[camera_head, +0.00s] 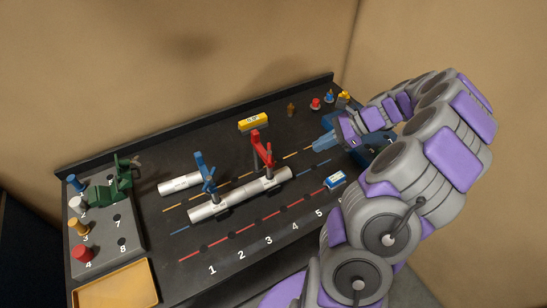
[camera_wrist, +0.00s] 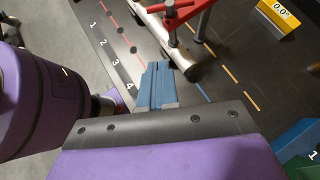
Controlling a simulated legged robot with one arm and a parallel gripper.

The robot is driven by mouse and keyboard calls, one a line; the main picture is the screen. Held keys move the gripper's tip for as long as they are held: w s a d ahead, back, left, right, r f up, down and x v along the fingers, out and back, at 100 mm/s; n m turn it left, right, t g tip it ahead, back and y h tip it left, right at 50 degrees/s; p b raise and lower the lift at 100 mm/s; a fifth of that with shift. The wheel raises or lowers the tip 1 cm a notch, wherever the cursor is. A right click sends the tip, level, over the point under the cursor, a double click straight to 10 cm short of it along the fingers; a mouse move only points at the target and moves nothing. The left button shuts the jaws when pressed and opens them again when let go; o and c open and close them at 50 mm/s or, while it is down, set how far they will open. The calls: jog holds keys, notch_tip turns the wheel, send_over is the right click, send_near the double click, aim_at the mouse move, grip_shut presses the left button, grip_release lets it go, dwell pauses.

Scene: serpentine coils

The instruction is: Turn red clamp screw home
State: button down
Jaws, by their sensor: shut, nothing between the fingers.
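The red clamp (camera_head: 262,150) stands upright on the right part of a long silver tube (camera_head: 240,195) on the dark bench. In the wrist view the red clamp (camera_wrist: 180,14) is at the top, cut off by the frame edge, with the tube (camera_wrist: 180,62) below it. A blue clamp (camera_head: 204,172) stands on the tube further left. My gripper (camera_head: 318,143) has blue fingers and is to the right of the red clamp, apart from it. In the wrist view my gripper (camera_wrist: 157,72) is shut and empty, its fingertips close to the tube's end in the picture.
A yellow gauge (camera_head: 253,121) lies behind the red clamp. A grey rack (camera_head: 105,235) with coloured knobs and a green clamp (camera_head: 112,188) is at the left, above an orange tray (camera_head: 115,285). A small blue-white box (camera_head: 335,180) lies at the right. Bench around the tube is mostly clear.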

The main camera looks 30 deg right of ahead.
aim_at(269, 154)
jog(key=a+r+b+x, duration=0.1)
jog(key=r+b+x, duration=0.1)
jog(key=x, duration=1)
jog(key=shift+w+a, duration=0.45)
jog(key=shift+a, duration=0.05)
jog(key=shift+r, duration=0.1)
jog(key=a+m+t+p, duration=0.1)
jog(key=p, duration=0.2)
jog(key=a+m+t+h+p, duration=0.1)
jog(key=m+p, duration=0.1)
jog(key=p, duration=0.1)
jog(key=shift+r+h, duration=0.1)
jog(key=shift+h, duration=0.2)
jog(key=shift+s, duration=0.1)
